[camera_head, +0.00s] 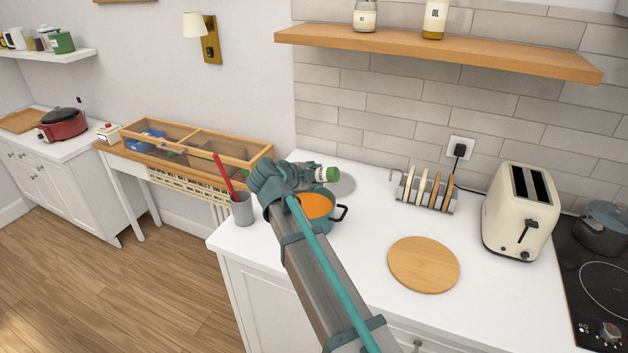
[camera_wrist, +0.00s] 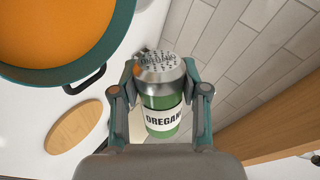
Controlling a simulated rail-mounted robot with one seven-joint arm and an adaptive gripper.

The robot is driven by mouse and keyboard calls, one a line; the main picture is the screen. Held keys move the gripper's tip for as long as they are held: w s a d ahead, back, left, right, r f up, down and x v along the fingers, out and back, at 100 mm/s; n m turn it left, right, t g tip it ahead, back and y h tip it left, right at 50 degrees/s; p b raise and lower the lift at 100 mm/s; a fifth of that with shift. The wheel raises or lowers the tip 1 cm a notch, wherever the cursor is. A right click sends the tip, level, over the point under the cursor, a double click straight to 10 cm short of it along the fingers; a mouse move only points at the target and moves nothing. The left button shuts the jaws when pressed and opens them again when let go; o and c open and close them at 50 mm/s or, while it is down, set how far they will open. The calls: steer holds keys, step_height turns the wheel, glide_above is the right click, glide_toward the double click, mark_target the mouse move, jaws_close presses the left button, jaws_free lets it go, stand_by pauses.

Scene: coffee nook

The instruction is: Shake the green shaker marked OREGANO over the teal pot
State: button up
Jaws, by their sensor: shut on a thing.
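The green shaker (camera_wrist: 162,95) has a perforated silver cap and a white label reading OREGANO. My gripper (camera_wrist: 160,92) is shut on it, with one finger on each side. In the head view the shaker (camera_head: 326,175) lies roughly sideways, with its green end to the right, above the pot. The teal pot (camera_head: 322,222) stands on the white counter and holds orange contents; my arm hides its left part. In the wrist view the pot (camera_wrist: 88,68) fills the upper left, beside the shaker's cap. My gripper (camera_head: 305,176) is partly hidden by my wrist in the head view.
A grey cup (camera_head: 242,210) with a red utensil stands left of the pot. A round wooden board (camera_head: 424,264), a toast rack (camera_head: 427,192) with slices and a cream toaster (camera_head: 520,212) are to the right. A wooden shelf (camera_head: 440,52) hangs above the counter.

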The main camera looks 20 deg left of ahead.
steer(key=shift+r+b, duration=0.3)
steer(key=shift+r, duration=0.75)
step_height(320, 180, down, 2)
steer(key=b, duration=0.2)
steer(key=shift+f+b, duration=0.1)
steer(key=shift+b, duration=0.2)
steer(key=shift+r, duration=1.1)
step_height(320, 180, down, 2)
steer(key=b, duration=0.2)
steer(key=shift+f+b, duration=0.15)
steer(key=shift+b, duration=0.25)
steer(key=shift+r, duration=1.25)
steer(key=shift+f+b, duration=0.15)
steer(key=shift+b, duration=0.25)
